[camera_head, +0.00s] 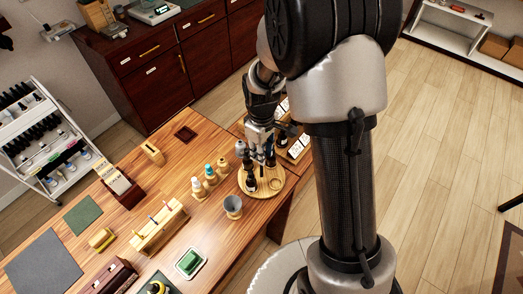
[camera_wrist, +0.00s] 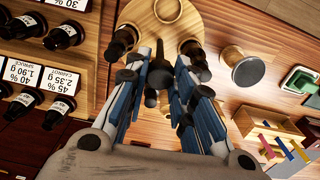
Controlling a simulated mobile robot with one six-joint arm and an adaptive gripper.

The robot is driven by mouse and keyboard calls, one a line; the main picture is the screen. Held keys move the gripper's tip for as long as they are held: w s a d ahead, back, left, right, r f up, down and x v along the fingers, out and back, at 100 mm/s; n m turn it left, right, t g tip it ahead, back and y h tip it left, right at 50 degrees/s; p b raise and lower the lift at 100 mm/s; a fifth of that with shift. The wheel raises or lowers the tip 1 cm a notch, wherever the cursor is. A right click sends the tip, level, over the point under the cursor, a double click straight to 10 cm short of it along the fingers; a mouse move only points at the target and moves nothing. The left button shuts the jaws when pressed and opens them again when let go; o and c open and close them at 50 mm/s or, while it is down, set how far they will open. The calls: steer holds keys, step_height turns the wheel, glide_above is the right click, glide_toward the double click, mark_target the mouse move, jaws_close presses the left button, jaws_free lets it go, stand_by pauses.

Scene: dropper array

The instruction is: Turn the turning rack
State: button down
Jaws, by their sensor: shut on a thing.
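The turning rack (camera_head: 275,192) is a round wooden disc near the right edge of the wooden table. It also shows at the top of the wrist view (camera_wrist: 202,18), with a pale ring on it. Dark bottles stand on the rack, one left (camera_wrist: 124,38) and one right (camera_wrist: 194,58) of my fingers. My gripper (camera_head: 261,160) points down over the rack. In the wrist view my gripper (camera_wrist: 160,85) is shut on a dark, black-topped piece (camera_wrist: 159,70) between its fingers. Its lower part is hidden, so I cannot tell whether it is a dropper bottle or a knob.
Labelled trays of dark bottles (camera_wrist: 62,75) lie on the other side. A wooden tool holder (camera_head: 160,228) and a green item (camera_head: 189,261) are further forward.

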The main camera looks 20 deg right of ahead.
steer(key=c, duration=1.3)
jaws_free()
step_height(320, 180, up, 12)
steer(key=shift+r, duration=0.1)
steer(key=shift+s, duration=0.1)
steer(key=s+m+t+b, duration=0.1)
steer(key=s+m+b, duration=0.1)
steer(key=s+b, duration=0.2)
steer(key=s+f+m+t+b, duration=0.1)
steer(key=s+b, duration=0.4)
steer(key=s, duration=0.5)
steer(key=s+m+t+b, duration=0.2)
steer(key=s+m+b, duration=0.2)
steer(key=s, duration=0.3)
steer(key=shift+s+f+m+t+b, duration=0.15)
steer(key=shift+f+m+t+b, duration=0.15)
steer(key=shift+f, duration=0.1)
